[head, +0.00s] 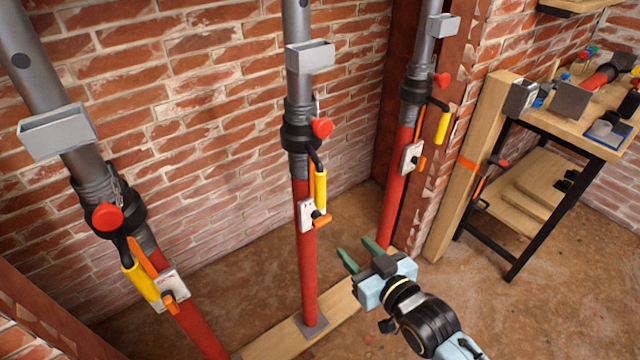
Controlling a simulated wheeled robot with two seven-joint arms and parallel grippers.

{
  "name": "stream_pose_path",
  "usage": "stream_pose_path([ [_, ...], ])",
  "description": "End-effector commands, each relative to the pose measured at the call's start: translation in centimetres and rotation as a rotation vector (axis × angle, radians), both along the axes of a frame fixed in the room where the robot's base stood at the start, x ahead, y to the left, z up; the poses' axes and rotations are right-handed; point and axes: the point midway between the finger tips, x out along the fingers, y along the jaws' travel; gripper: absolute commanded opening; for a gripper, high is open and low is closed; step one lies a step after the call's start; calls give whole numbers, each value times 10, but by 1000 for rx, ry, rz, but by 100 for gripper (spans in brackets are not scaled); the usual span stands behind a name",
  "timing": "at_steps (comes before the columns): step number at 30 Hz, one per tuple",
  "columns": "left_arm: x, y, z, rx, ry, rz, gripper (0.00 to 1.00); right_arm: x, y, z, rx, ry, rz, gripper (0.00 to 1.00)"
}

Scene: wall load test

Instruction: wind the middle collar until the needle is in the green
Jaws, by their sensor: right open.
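The middle prop has a red lower tube (307,270) and a grey upper tube. Its black collar (297,138) carries a red knob (321,128) and a yellow handle (320,189) hanging down at the tube's right side. A small white gauge plate (306,215) sits below, with an orange lever (321,220) beside it. The gauge's needle and green zone are too small to read. My right gripper (359,252) is open and empty, with green fingers, below and right of the yellow handle and apart from it. My left gripper is not in view.
Similar props stand left (120,210) and right (400,160), each with its own collar and yellow handle. A wooden plank (285,342) lies under the middle prop. A workbench (562,128) with tools stands at the right, beside a wooden post (470,170). Brick walls close the back.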

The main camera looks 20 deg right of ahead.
Motion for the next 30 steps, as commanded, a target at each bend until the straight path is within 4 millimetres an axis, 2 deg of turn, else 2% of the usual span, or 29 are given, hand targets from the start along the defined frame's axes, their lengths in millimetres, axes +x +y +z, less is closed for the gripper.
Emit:
stream_pose_path([
  [1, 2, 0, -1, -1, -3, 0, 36, 0, 3, 27, 13, -54, 9, 42],
  [3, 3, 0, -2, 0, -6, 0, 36, -1, 6, 57, 27, -114, 19, 42],
  [6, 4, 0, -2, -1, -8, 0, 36, -4, 9, 84, 41, -167, 29, 42],
  [9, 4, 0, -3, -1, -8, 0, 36, -3, 10, 96, 47, -190, 33, 42],
  [14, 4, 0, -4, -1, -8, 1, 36, 10, 13, 97, 48, -195, 33, 42],
  [30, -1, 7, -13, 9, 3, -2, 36, 102, 38, 97, 47, -194, 34, 42],
])
